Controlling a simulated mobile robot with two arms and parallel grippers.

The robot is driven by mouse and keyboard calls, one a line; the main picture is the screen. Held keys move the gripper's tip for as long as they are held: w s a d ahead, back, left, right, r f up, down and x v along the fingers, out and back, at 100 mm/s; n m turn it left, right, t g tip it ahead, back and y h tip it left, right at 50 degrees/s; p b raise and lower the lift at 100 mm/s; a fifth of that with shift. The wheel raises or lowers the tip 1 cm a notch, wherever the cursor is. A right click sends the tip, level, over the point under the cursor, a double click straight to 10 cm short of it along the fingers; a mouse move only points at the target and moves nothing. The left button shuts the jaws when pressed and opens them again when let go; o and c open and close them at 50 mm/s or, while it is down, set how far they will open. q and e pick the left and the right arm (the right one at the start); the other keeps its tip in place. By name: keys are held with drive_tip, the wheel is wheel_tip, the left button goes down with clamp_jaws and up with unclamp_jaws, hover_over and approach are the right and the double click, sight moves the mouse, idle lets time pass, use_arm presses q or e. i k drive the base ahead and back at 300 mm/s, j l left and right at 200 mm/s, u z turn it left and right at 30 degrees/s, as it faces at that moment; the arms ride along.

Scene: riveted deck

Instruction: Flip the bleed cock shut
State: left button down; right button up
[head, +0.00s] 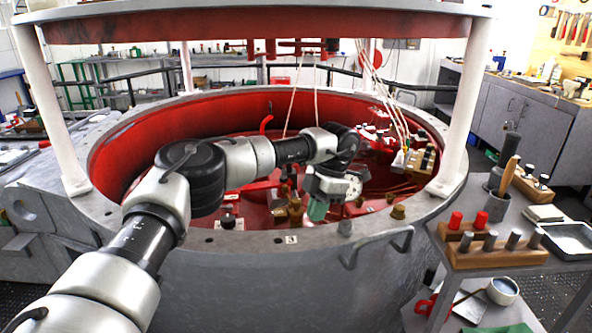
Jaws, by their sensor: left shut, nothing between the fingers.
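My left arm reaches in from the lower left, over the rim of a large round grey vessel (215,270) with a red inside. My left gripper (317,210) points down inside the near part of the vessel, shut and empty. Brass-coloured fittings (296,213) lie close to its left, partly hidden by it. A small dark fitting with a red part (228,216) stands further left on the red floor. A curved red lever (266,123) rises at the far inner wall. I cannot tell which of these is the bleed cock. My right gripper is out of view.
White posts (463,105) hold a heavy red-and-grey lid (250,24) above the vessel. Thin cords (384,85) hang inside. A grey handle (378,246) sticks out in front. A cart at right bears a wooden block (495,258) with red-topped and grey pegs.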

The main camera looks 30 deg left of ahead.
sight(285, 187)
drive_tip(key=i+j, duration=0.7)
drive_tip(key=i, duration=0.25)
